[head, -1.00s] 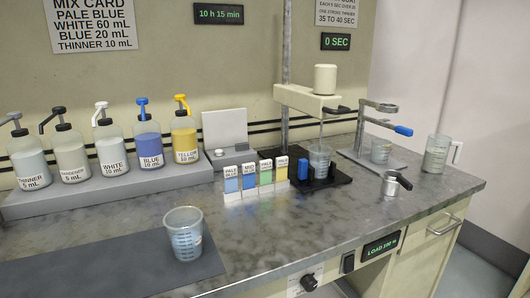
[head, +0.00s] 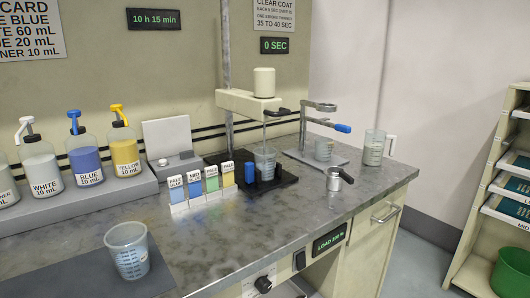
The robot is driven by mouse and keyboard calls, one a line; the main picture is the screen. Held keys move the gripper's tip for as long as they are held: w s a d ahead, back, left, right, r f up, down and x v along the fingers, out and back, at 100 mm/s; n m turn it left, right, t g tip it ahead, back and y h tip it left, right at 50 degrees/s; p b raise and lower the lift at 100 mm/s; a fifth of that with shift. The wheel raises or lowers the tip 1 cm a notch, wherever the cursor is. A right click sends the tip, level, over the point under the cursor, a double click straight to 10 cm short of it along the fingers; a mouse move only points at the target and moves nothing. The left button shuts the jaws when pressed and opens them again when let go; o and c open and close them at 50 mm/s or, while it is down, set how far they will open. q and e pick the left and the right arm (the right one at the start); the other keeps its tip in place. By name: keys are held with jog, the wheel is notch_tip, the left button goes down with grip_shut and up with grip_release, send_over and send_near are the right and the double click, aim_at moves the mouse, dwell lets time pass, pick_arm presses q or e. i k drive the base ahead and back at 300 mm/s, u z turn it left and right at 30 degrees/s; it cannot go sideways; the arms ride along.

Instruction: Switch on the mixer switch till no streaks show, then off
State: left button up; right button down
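The mixer (head: 248,103) stands at the back of the counter, with a cream motor head on a metal post. Its thin shaft reaches down into a clear beaker (head: 265,157) on a black base (head: 285,183). A dark lever or clamp knob (head: 280,112) sticks out at the right of the mixer head. I cannot tell which part is the mixer switch. The beaker's contents are too small to judge for streaks. Neither of my grippers is in view.
Pump bottles (head: 83,157) line the left, beside colour cards (head: 211,183). An empty-looking measuring cup (head: 127,252) stands front left on a dark mat. A 0 SEC display (head: 274,46) hangs above.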

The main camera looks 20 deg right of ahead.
aim_at(300, 257)
jog(key=k, duration=1.3)
jog(key=z, duration=0.5)
jog(key=i, duration=1.55)
jog(key=u, duration=0.5)
